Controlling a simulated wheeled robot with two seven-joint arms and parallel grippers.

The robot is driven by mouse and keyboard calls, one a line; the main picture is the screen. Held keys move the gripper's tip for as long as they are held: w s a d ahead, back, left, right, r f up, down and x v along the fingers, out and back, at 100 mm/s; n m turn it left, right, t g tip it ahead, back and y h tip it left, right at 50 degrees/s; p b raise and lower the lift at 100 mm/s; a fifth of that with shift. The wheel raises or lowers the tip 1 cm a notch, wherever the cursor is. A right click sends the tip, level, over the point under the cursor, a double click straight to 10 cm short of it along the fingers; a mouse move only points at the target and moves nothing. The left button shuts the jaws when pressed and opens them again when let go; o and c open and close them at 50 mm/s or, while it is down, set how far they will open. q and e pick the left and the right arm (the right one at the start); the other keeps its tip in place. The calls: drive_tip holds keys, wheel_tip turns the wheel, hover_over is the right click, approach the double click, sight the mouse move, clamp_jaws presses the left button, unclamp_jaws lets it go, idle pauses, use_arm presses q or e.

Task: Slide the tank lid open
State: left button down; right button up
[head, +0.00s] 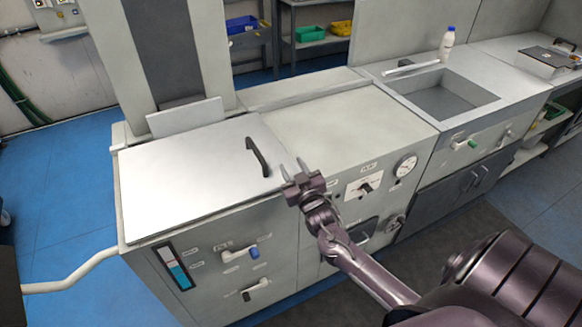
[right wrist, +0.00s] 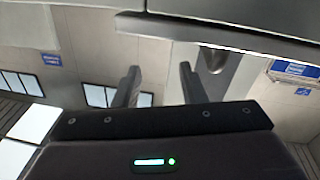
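The tank lid (head: 190,175) is a flat pale metal plate lying over the top of the tank at the left of the counter. Its dark handle (head: 257,156) stands near the lid's right edge. My right gripper (head: 292,168) is just right of the handle and apart from it, near the front edge of the counter. Its two fingers stand apart with nothing between them. In the right wrist view the fingers (right wrist: 158,85) are also spread and empty, and the handle cannot be made out there. My left gripper is not in view.
The counter top (head: 335,120) right of the lid is clear. A sink (head: 440,97) and a white bottle with a blue cap (head: 447,44) are further right. An upright panel (head: 186,117) stands behind the lid. A gauge (head: 405,166) and knobs are on the front.

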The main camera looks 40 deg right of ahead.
drive_tip(key=s+d+m+h+b, duration=0.1)
drive_tip(key=s+b, duration=0.1)
drive_tip(key=s, duration=1.2)
drive_tip(key=shift+s+d+b, duration=0.35)
drive_tip(key=shift+d, duration=0.05)
